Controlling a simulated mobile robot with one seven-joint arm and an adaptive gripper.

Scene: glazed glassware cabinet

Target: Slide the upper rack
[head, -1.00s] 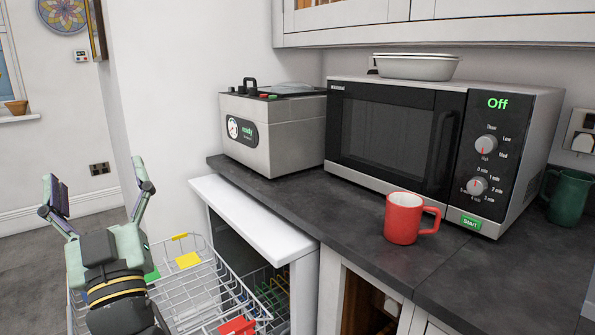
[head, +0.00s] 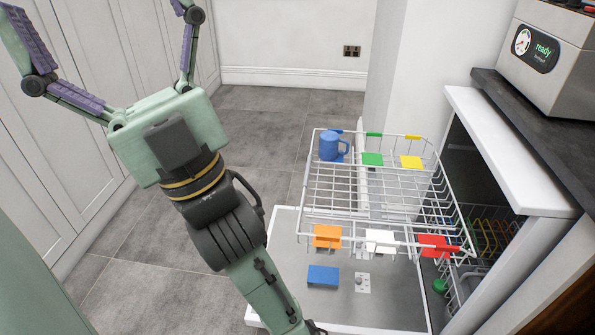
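The upper rack (head: 362,205), a white wire basket, is pulled out of the dishwasher (head: 507,165) and stands over its lowered door (head: 400,308). A blue mug (head: 333,146) stands in the rack's far left corner. Coloured clips sit along the rack: green (head: 372,159) and yellow (head: 411,162) at the far side, orange (head: 327,236), white (head: 380,240) and red (head: 437,245) at the near side. My gripper (head: 98,20) is open and empty, raised to the left of the rack and apart from it. Its fingertips are partly cut off by the picture's top edge.
White cupboards (head: 90,110) line the left. The grey tiled floor (head: 262,125) is clear between them and the door. The dark worktop (head: 535,130) with a grey appliance (head: 560,65) is at the right. A blue piece (head: 323,275) shows below the rack.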

